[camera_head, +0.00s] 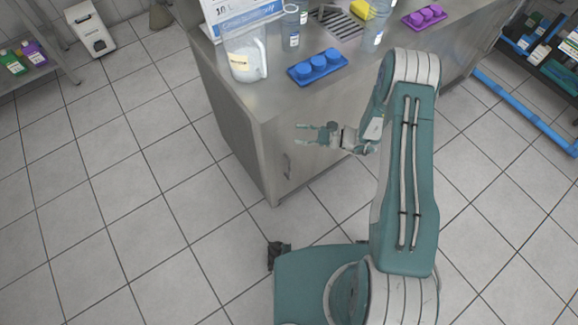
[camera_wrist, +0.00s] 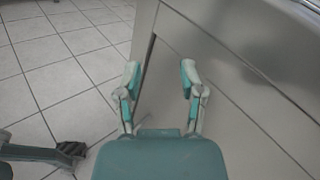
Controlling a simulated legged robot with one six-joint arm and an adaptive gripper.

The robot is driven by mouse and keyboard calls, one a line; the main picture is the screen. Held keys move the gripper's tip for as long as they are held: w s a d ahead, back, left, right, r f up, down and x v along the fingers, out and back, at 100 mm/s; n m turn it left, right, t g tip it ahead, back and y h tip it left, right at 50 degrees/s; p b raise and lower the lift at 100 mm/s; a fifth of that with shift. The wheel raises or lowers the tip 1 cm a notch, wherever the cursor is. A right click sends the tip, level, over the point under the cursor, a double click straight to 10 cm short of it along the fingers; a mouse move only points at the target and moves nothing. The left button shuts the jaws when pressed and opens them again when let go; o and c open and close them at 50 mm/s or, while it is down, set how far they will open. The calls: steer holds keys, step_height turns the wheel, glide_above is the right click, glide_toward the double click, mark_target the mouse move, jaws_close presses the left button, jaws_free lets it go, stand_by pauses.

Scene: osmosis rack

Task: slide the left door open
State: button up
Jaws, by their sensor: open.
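The steel cabinet (camera_head: 232,125) stands under the counter, and its front face carries the left door (camera_head: 312,163), which looks shut. A small upright handle (camera_head: 287,166) sits near the door's left edge. My gripper (camera_head: 300,134) is open and empty in front of the cabinet front, above the handle in the picture and pointing left. In the wrist view my gripper (camera_wrist: 160,76) has its two fingers spread apart, with the door panel (camera_wrist: 235,115) behind and to the right. The handle cannot be made out in the wrist view.
On the counter (camera_head: 275,97) stand a white jug (camera_head: 246,57), a blue rack (camera_head: 318,67), a purple rack (camera_head: 424,16) and bottles (camera_head: 291,22). Open tiled floor (camera_head: 130,200) lies left of the cabinet. A blue-framed shelf (camera_head: 525,110) stands at the right.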

step_height(320, 180, down, 11)
steer(key=s+d+m+t, duration=0.1)
steer(key=d+m+t, duration=0.1)
steer(key=m+t, duration=0.3)
steer(key=m+t+h, duration=0.4)
steer(key=m+t, duration=0.1)
steer(key=m, duration=0.1)
glide_toward(289, 167)
steer(key=x, duration=0.7)
steer(key=f+x, duration=0.1)
steer(key=x, duration=0.2)
steer(key=shift+w+d, duration=0.1)
steer(key=shift+w, duration=0.25)
jaws_close()
